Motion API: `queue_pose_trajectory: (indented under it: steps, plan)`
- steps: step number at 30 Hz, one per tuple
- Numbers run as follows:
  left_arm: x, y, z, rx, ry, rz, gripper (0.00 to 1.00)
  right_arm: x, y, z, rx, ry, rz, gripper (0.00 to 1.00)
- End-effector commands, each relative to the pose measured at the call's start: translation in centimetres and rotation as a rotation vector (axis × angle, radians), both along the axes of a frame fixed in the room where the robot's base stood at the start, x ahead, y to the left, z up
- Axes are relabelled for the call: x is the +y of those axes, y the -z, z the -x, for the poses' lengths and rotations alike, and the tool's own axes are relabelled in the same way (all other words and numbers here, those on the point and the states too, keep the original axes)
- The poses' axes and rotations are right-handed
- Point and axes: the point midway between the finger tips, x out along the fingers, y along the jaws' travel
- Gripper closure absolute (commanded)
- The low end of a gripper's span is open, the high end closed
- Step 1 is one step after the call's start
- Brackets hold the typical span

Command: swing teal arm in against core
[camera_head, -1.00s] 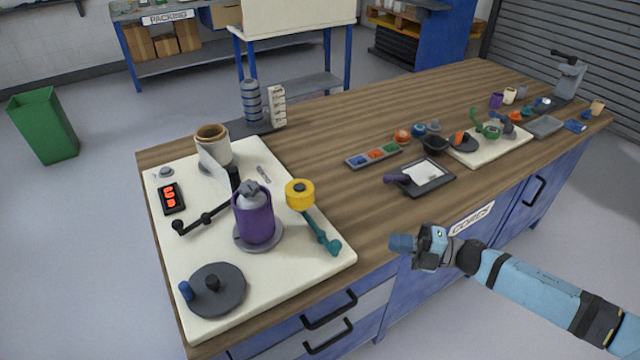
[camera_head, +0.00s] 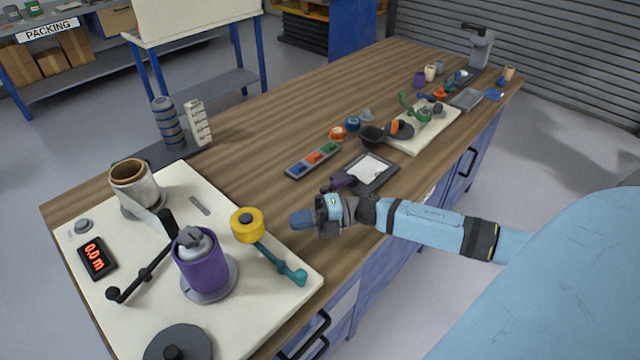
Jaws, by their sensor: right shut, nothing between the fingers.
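The teal arm (camera_head: 278,262) lies on the cream board (camera_head: 130,315), with a yellow roller (camera_head: 248,225) at its far end and a small teal knob at its near right end. The purple core (camera_head: 203,266), with a grey top, stands upright on a grey round plate left of the teal arm. A gap shows between the yellow roller and the core. My right gripper (camera_head: 301,219) is shut and empty, above the table's front edge, right of the yellow roller and apart from it. My left gripper is not in view.
A black arm (camera_head: 143,267) lies left of the core, near a film roll (camera_head: 134,187) and a red-digit display (camera_head: 96,257). A dark disc (camera_head: 178,345) is at the board's front. A dark tray (camera_head: 369,171) lies behind my right gripper.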

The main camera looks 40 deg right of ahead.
Motion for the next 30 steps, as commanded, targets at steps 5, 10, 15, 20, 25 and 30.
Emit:
queue_pose_trajectory:
  steps: [5, 10, 15, 20, 25, 30]
  plan:
    - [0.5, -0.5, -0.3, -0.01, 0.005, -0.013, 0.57, 2.9, -0.1, -1.6, -0.001, 0.0, -0.002, 1.0]
    - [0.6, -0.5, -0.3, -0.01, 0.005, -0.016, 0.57, 4.4, 0.0, -2.3, 0.0, 0.001, -0.001, 1.0]
    - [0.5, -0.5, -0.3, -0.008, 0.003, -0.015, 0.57, 4.8, 0.0, -2.6, 0.0, 0.001, 0.001, 1.0]
    - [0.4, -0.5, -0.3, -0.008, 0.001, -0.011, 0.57, 4.8, 0.0, -2.5, 0.0, 0.001, 0.001, 1.0]
    - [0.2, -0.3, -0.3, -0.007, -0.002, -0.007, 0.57, 4.9, 0.1, -2.6, -0.001, -0.013, 0.0, 1.0]
    - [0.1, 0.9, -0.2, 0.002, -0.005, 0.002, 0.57, 5.7, 0.3, -3.1, -0.003, -0.124, 0.001, 1.0]
